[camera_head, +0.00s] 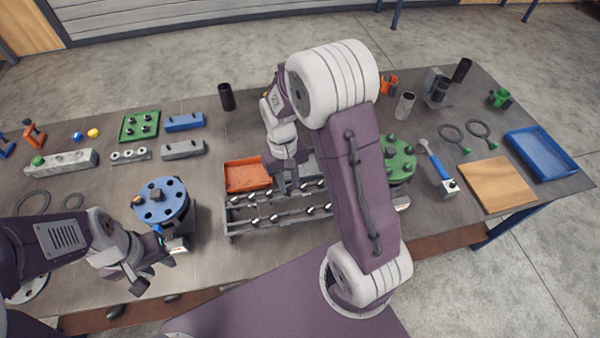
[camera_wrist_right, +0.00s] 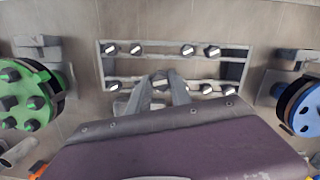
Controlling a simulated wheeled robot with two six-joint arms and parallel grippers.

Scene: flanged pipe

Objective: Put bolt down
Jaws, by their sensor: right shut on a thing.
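The bolt rack (camera_head: 232,213) is a grey frame with two rails in the table's middle. Several dark bolts with pale ends stand along both rails. It also shows in the right wrist view (camera_wrist_right: 247,70). My right gripper (camera_head: 287,182) is over the rack's far rail. In the right wrist view its fingers are shut on a bolt (camera_wrist_right: 160,80), whose head shows between the fingertips in line with the near row. I cannot tell whether this bolt touches the rail. My left gripper (camera_head: 150,260) looks open and empty, low in front of the blue flange (camera_head: 160,198).
An orange tray (camera_head: 247,174) stands just behind the rack. The green flange (camera_head: 399,157) stands to its right, partly behind my right arm. A wooden board (camera_head: 497,184) and a blue tray (camera_head: 541,154) lie at the far right. Bare table lies left of the orange tray.

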